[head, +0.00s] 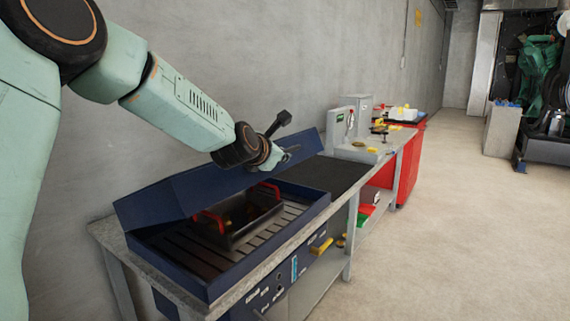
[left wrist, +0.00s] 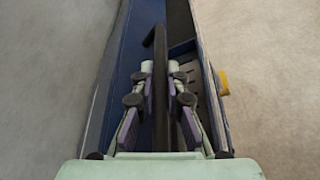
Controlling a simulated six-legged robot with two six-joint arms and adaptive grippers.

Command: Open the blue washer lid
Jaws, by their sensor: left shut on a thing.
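The blue washer (head: 207,287) is a dark blue box on the bench, with a slatted floor inside. Its blue lid (head: 180,194) is partly raised and tilted above the box, with a gap at the front. My left gripper (head: 284,157) is at the lid's right part. In the left wrist view my left gripper (left wrist: 160,88) is shut on a dark bar, the lid handle (left wrist: 160,48), which runs between the fingers. The exact contact is hard to see in the head view. My right gripper is not in view.
A black tray with red handles (head: 240,232) stands inside the washer, holding small parts. The grey bench (head: 106,233) runs along a concrete wall, with a black mat (head: 330,174) beyond the washer. A red cabinet (head: 408,155) stands farther back. The floor at right is clear.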

